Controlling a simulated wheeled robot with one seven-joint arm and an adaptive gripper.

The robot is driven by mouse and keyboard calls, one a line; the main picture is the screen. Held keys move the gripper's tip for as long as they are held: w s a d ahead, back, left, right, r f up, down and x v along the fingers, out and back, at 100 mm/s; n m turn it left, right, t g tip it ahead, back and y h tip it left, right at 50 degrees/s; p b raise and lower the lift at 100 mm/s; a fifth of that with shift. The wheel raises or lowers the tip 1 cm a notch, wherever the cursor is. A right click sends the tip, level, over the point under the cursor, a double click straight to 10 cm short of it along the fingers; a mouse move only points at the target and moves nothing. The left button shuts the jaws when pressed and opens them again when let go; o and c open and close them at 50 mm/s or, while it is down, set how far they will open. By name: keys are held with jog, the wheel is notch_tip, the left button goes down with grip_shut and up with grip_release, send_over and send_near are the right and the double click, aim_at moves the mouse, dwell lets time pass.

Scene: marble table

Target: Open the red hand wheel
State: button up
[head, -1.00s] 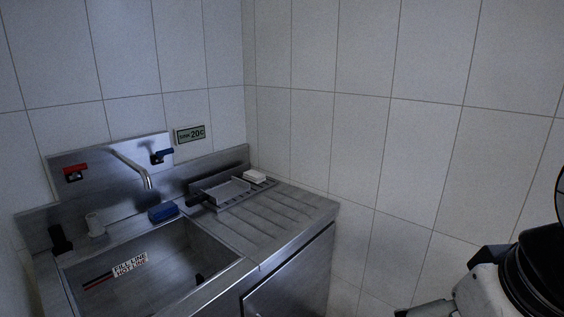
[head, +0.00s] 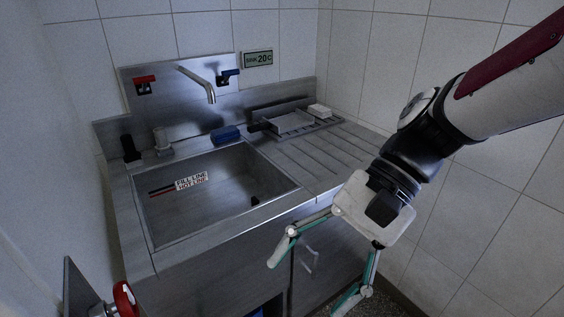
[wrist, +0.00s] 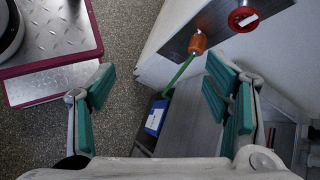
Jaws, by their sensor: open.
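A red hand wheel (head: 125,300) is at the lower left of the head view, partly cut off by the bottom edge, beside a grey metal plate. In the wrist view the red wheel (wrist: 243,18) shows near the top, right of centre, with a white mark on it. My gripper (head: 310,283) hangs in front of the sink cabinet with its green-lined fingers wide apart and nothing between them. In the wrist view my gripper (wrist: 160,85) is open too, and the wheel lies beyond and above the right finger, apart from it.
A steel sink (head: 230,192) with a spout (head: 208,88), a red tap lever (head: 145,78) and a blue tap lever (head: 229,73) stands ahead. An orange handle (wrist: 197,43) and a blue box (wrist: 156,117) show in the wrist view.

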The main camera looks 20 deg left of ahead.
aim_at(133, 299)
jog(key=w+a+f+m+g+y+b, duration=0.2)
jog(key=a+f+g+y, duration=0.15)
jog(key=a, duration=0.45)
jog(key=w+a+f+m+g+y+b, duration=0.2)
jog(key=a+f+g, duration=0.15)
jog(key=a, duration=0.45)
jog(key=x, duration=1.3)
jog(key=shift+s+r+b, duration=0.25)
jog(key=shift+s+b, duration=0.15)
jog(key=shift+s, duration=0.15)
jog(key=shift+d, duration=0.1)
jog(key=c, duration=1.2)
